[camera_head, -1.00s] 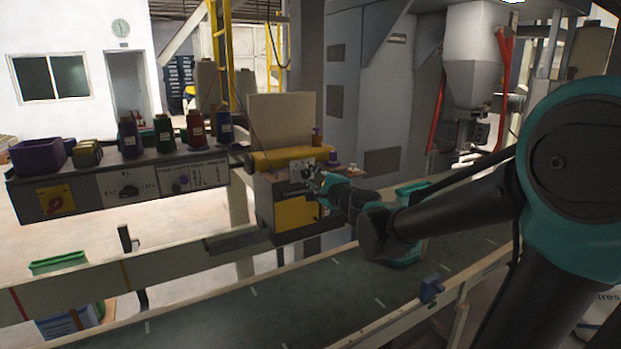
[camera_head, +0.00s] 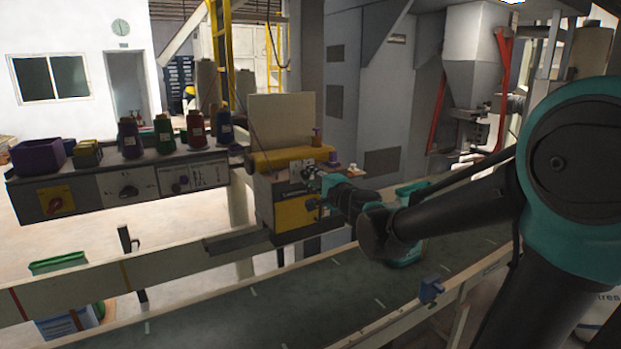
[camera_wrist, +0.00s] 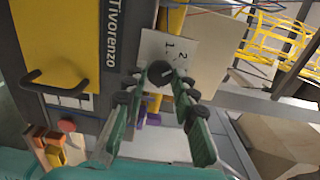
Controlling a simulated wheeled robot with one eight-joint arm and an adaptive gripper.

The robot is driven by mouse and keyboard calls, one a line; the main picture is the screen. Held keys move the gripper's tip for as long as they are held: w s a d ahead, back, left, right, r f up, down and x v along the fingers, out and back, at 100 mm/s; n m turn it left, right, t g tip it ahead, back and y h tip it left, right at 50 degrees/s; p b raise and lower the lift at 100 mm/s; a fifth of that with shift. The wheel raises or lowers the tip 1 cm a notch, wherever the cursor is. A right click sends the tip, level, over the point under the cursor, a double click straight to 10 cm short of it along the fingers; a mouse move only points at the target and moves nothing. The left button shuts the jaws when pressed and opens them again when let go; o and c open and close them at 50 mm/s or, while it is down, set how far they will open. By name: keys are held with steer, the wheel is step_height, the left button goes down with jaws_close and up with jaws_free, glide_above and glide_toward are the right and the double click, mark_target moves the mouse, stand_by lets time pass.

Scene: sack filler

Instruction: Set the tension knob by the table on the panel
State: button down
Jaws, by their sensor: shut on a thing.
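In the wrist view, my gripper (camera_wrist: 163,76) has its two green fingers closed around a round dark knob (camera_wrist: 158,73). The knob stands in front of a pale dial plate (camera_wrist: 168,46) with the numbers 1 and 2. A light line shows on the knob, but its exact setting is too small to read. In the head view, my gripper (camera_head: 314,192) is at the front of the yellow and grey machine (camera_head: 295,212), and hides the knob. The long grey panel (camera_head: 85,195) on the left carries a printed table (camera_head: 208,172), too small to read.
Thread cones, one of them blue (camera_head: 225,127), and a purple bin (camera_head: 38,157) stand on the panel's top. A conveyor belt (camera_head: 215,305) runs below the machine. In the wrist view, a dark handle (camera_wrist: 60,80) sticks out from the machine's yellow plate.

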steer(key=c, duration=1.2)
jaws_free()
steer(key=v, duration=1.2)
steer(key=shift+f, duration=0.1)
